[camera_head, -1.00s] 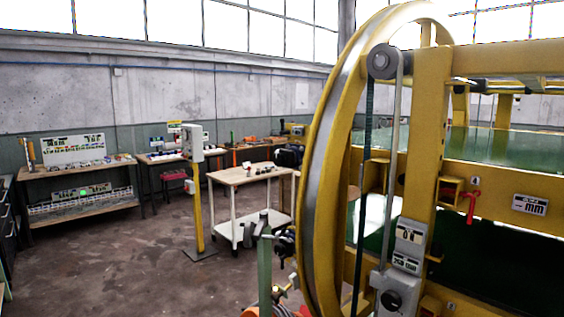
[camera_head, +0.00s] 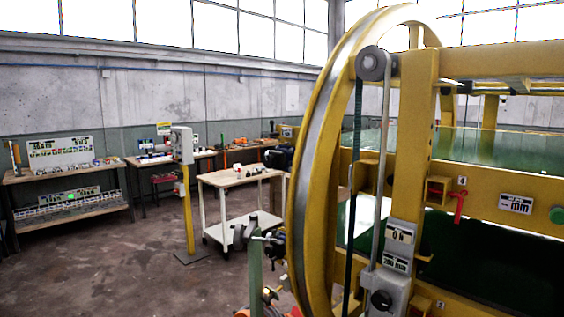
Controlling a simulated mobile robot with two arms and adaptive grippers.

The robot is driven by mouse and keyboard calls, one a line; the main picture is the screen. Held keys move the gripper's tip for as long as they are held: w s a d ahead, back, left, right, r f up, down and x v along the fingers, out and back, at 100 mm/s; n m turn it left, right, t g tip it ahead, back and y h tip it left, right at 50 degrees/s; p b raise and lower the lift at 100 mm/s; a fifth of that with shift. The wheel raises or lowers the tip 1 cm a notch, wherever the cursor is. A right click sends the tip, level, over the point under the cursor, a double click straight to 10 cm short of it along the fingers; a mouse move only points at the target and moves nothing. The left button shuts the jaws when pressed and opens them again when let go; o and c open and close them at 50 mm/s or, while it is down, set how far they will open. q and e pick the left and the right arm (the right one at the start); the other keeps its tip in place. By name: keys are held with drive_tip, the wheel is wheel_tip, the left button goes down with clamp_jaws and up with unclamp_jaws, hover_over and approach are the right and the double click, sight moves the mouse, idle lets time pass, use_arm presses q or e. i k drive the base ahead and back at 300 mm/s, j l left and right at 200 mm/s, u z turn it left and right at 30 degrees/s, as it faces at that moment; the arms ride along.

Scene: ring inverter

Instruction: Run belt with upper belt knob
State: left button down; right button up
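The large yellow ring machine (camera_head: 411,150) fills the right half of the head view. Its upright carries a grey control box (camera_head: 379,280) with a black round knob (camera_head: 381,300) near the bottom edge. Above the knob are two small label plates; the upper plate (camera_head: 399,236) appears to read "ON". I cannot tell whether this knob is the upper belt knob. A green upper belt surface (camera_head: 500,146) lies between the yellow beams, with a darker green surface (camera_head: 480,255) below. Neither of my grippers is visible.
A red lever (camera_head: 459,205), an "mm" plate (camera_head: 515,205) and a green button (camera_head: 557,215) sit on the yellow beam. A white cart (camera_head: 232,178) and a yellow post (camera_head: 188,215) stand left of the ring. Workbenches (camera_head: 70,172) line the wall. The left floor is open.

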sight(269, 161)
drive_tip(key=z, duration=0.55)
drive_tip(key=i+j+z, duration=0.15)
drive_tip(key=j, duration=0.15)
drive_tip(key=i+j+z, duration=0.2)
drive_tip(key=j, duration=0.15)
drive_tip(key=i+j+z, duration=0.15)
drive_tip(key=j, duration=0.2)
drive_tip(key=j+z, duration=0.2)
drive_tip(key=j, duration=0.2)
drive_tip(key=i+j+z, duration=0.15)
drive_tip(key=j, duration=0.25)
